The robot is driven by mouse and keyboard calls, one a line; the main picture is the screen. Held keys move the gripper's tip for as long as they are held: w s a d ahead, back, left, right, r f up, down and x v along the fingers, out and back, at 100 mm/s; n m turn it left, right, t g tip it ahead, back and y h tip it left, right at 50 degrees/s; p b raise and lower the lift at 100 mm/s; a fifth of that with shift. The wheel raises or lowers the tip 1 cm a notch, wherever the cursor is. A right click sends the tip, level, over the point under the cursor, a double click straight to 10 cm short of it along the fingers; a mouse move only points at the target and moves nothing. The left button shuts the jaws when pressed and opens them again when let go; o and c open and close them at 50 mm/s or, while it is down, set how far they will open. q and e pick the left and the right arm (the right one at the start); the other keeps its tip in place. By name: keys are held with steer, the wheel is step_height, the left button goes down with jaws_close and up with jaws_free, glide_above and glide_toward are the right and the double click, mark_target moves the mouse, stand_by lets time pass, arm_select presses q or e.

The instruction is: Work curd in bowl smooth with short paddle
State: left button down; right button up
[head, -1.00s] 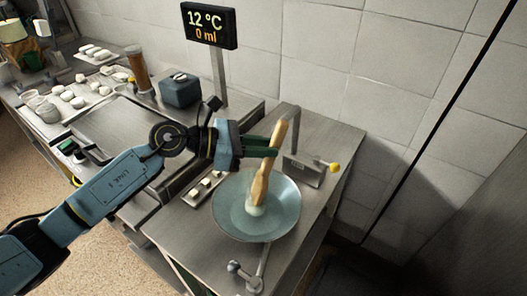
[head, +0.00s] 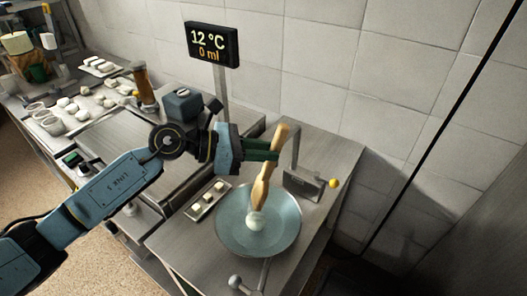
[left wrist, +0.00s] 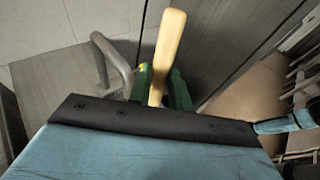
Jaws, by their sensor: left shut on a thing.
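A wide blue-grey bowl (head: 285,238) stands on the steel counter under a bent tap. A wooden short paddle (head: 263,185) stands nearly upright, tilted slightly, with its lower end at a small white lump of curd (head: 256,221) in the bowl. My left gripper (head: 274,152) is shut on the upper part of the paddle, coming from the left. In the left wrist view, the paddle's handle (left wrist: 166,50) rises between the green fingers (left wrist: 160,88); the bowl is hidden there. My right gripper is not in view.
A tap (head: 296,150) with a yellow knob stands just behind the bowl, close to the gripper. A small tray (head: 208,201) with white pieces lies left of the bowl. A display (head: 211,44) reads 12 °C and 0 ml. A lever (head: 237,283) is in front.

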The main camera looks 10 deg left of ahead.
mark_target(276, 135)
arm_select(q)
steer(key=shift+r+p, duration=1.55)
steer(key=shift+r, duration=0.9)
steer(key=shift+f, duration=0.15)
